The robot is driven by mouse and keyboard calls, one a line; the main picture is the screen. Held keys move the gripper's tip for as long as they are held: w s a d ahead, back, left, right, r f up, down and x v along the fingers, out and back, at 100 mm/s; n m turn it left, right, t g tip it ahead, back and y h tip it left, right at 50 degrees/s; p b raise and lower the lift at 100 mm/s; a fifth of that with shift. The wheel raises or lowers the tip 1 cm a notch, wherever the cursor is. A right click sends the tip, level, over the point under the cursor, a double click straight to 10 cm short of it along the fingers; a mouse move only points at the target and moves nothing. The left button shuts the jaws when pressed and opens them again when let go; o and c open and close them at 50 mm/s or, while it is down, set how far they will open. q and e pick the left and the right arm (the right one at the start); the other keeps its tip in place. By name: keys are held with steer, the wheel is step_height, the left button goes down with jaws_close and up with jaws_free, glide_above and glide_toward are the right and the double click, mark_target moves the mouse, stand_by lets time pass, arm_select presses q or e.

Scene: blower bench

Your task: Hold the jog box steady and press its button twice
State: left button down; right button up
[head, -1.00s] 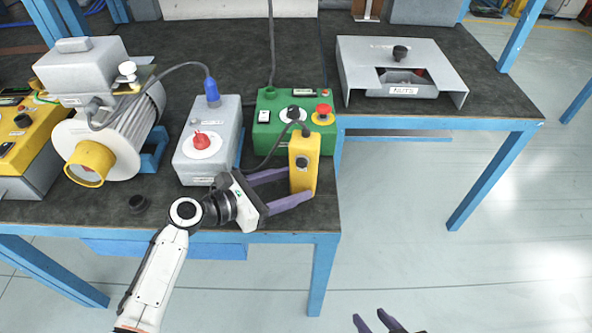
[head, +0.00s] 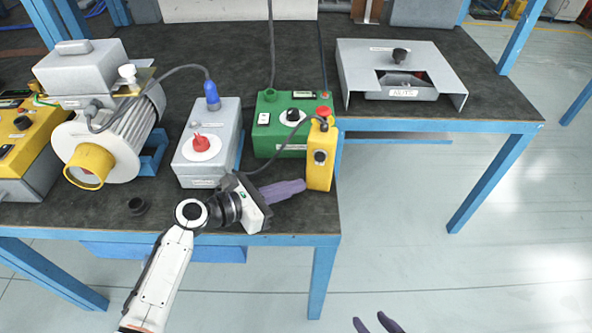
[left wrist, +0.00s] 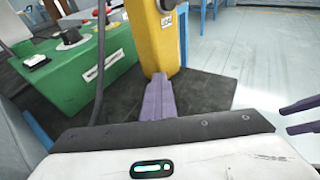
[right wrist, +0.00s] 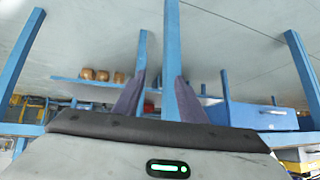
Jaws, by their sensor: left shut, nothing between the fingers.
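The yellow jog box (head: 319,172) stands upright near the table's front right corner, with a round button (head: 320,157) on its face and a dark cable at its top. My left gripper (head: 300,187) is shut and empty, just left of the box's lower part. In the left wrist view the closed fingertips (left wrist: 158,80) overlap the foot of the jog box (left wrist: 155,45); I cannot tell whether they touch it. My right gripper (right wrist: 157,85) is open and empty, off the table's front; its fingertips show at the bottom of the head view (head: 376,322).
A green control box (head: 278,148) with a red button stands behind the jog box. A grey box with a red knob (head: 201,144) and a motor (head: 118,133) stand to the left. A small black cap (head: 136,206) lies near the front edge. Floor is open to the right.

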steer(key=shift+c, duration=0.5)
jaws_close()
steer(key=shift+s, duration=0.1)
stand_by(1.0)
